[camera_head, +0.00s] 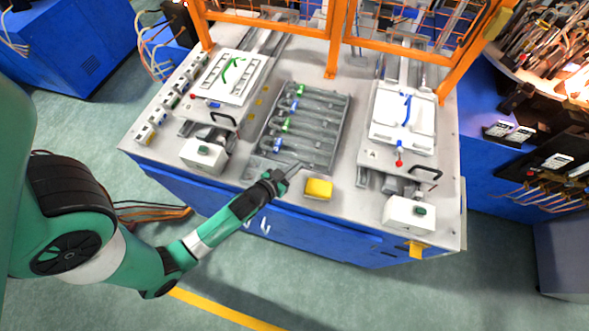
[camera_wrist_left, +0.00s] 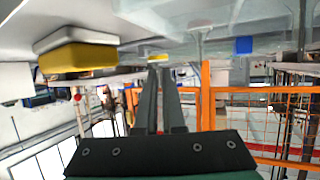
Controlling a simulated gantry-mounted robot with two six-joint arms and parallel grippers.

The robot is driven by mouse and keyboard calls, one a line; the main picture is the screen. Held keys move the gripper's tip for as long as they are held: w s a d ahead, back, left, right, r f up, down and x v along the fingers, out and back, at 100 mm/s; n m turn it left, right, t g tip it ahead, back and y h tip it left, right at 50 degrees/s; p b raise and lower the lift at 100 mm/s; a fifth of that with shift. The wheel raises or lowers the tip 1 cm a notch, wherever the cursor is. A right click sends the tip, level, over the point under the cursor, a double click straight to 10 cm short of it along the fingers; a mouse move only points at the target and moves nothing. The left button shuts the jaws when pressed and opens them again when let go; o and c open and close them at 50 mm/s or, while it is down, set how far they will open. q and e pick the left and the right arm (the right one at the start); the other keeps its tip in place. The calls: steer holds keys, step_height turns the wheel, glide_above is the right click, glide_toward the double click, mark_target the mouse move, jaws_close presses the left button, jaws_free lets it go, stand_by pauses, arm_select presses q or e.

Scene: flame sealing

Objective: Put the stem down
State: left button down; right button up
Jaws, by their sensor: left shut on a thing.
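My left gripper (camera_head: 294,170) reaches in from the left and is low at the front edge of a dark grey tray (camera_head: 347,112). It is shut on a stem, which is hard to make out at the fingertips. In the left wrist view the gripper's two long fingers (camera_wrist_left: 159,98) are close together, with the picture upside down. Several grey stems lie in the tray's slots, with blue and green collars; one blue collar (camera_head: 277,145) is just beyond the gripper. My right gripper is not in view.
A yellow block (camera_head: 318,188) sits just right of the gripper; it also shows in the left wrist view (camera_wrist_left: 78,58). A left fixture (camera_head: 258,66) holds a green piece, and a right fixture (camera_head: 427,112) a blue one. An orange fence (camera_head: 335,45) stands behind the tray.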

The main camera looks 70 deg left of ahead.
arm_select(q)
step_height(320, 180, down, 3)
steer(key=shift+r+b, duration=0.2)
steer(key=shift+b, duration=0.35)
steer(key=shift+s+d+f, duration=0.1)
steer(key=shift+f, duration=0.05)
steer(key=shift+r, duration=0.2)
steer(key=shift+f, duration=0.1)
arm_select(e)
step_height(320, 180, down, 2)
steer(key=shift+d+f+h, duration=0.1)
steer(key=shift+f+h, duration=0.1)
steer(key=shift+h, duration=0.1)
arm_select(q)
steer(key=c, duration=1.4)
jaws_free()
steer(key=shift+c, duration=0.2)
steer(key=o, duration=0.4)
